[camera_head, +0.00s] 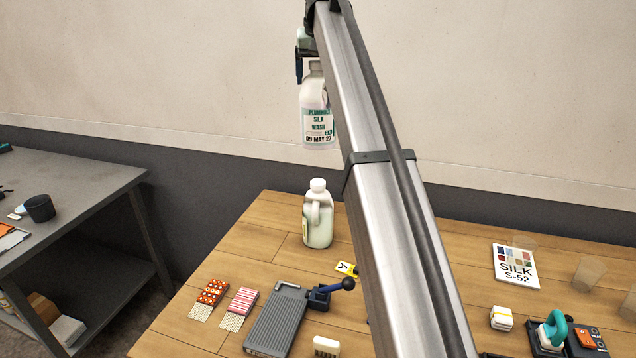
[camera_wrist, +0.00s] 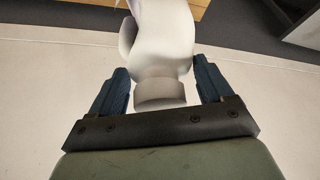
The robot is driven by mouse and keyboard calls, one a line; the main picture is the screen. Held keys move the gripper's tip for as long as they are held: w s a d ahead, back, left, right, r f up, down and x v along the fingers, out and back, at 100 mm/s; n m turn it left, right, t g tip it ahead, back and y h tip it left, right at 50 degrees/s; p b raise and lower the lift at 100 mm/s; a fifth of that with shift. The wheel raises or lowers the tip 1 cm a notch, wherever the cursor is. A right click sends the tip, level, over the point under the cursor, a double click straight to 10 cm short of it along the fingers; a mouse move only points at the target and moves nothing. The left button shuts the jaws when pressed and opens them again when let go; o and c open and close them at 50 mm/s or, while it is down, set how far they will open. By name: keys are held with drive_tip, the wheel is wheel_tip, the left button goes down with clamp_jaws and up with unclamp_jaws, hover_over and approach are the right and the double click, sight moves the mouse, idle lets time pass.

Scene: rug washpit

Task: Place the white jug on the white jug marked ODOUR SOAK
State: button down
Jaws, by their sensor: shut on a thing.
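A second white jug (camera_head: 318,222) with a white cap stands upright on the wooden table below. Its label is turned mostly away, so I cannot read ODOUR SOAK on it. The held jug is well above it and apart from it.
The wooden table (camera_head: 240,262) also holds patterned swatches (camera_head: 240,300), a grey tool with a blue lever (camera_head: 278,318), a yellow tag (camera_head: 346,269), a SILK card (camera_head: 515,266) and clear cups (camera_head: 588,272). My arm hides part of the table. A grey bench (camera_head: 75,180) stands left.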

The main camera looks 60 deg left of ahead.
sight(319, 82)
drive_tip(key=shift+f, duration=5.65)
unclamp_jaws()
drive_tip(key=shift+f, duration=0.15)
drive_tip(key=v, duration=1.2)
